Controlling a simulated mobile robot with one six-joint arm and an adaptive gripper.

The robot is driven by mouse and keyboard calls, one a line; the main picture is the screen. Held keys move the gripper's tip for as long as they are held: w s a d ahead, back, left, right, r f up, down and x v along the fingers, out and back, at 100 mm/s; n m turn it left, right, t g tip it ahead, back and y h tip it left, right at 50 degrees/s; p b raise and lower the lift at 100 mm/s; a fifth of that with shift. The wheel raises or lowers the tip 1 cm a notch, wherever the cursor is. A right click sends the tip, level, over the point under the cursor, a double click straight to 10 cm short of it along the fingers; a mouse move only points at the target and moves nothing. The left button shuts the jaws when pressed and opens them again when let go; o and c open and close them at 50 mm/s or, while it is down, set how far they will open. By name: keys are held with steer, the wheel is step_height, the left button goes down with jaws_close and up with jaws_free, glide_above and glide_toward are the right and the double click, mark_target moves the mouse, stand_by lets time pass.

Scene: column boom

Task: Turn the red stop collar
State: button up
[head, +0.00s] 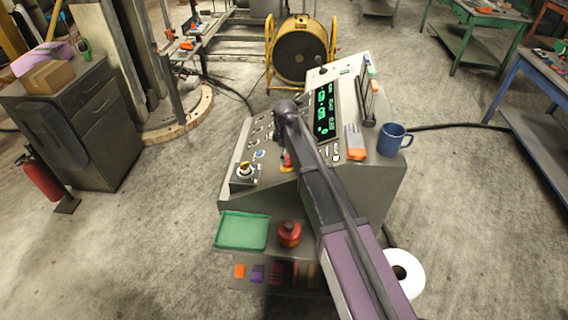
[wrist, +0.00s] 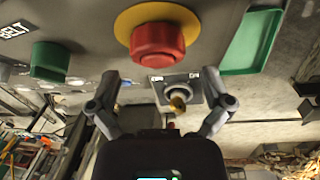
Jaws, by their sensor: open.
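The red stop collar (wrist: 158,42) is a round red mushroom head on a yellow disc (wrist: 185,15), set in the console's grey panel. It is at the upper middle of the wrist view. In the head view a small part of the red collar (head: 287,160) shows beside my arm, which hides the rest. My gripper (wrist: 166,95) is open in the wrist view, its two fingers spread left and right. The collar appears above the space between them in the picture, and no grip on it shows. In the head view I cannot make out the fingers.
The console panel (head: 262,135) also carries a selector switch (wrist: 177,100) on a plate and a green button (wrist: 50,60). A green tray (head: 241,231) and a red item (head: 289,234) are at its front. A blue mug (head: 392,139) stands at its right.

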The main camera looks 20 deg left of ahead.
mark_target(287, 157)
steer(key=shift+w+f+b, duration=0.2)
steer(key=shift+f+b, duration=1.25)
steer(key=shift+f, duration=0.25)
